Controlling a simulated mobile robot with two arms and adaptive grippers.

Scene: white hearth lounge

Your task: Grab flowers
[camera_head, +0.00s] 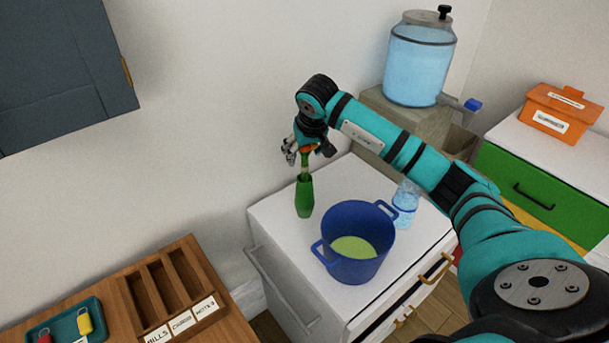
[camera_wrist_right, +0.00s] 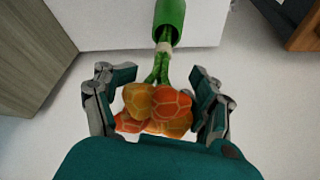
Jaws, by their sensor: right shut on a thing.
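Orange flowers (camera_wrist_right: 155,108) with green stems show in the right wrist view, between the two fingers of my right gripper (camera_wrist_right: 157,105). In the head view my right gripper (camera_head: 305,150) is shut on the flowers, above a green vase (camera_head: 304,196). The stems run down into the mouth of the vase, which also shows in the right wrist view (camera_wrist_right: 171,18). The vase stands upright on a white cabinet (camera_head: 277,215). The lower ends of the stems are hidden in it. My left gripper is not in view.
A blue two-handled bucket (camera_head: 353,268) with pale green inside stands close right of the vase. A clear bottle (camera_head: 405,203) is behind it. A water dispenser (camera_head: 418,62) and orange box (camera_head: 557,110) are farther right. A wooden organizer (camera_head: 169,285) is front left.

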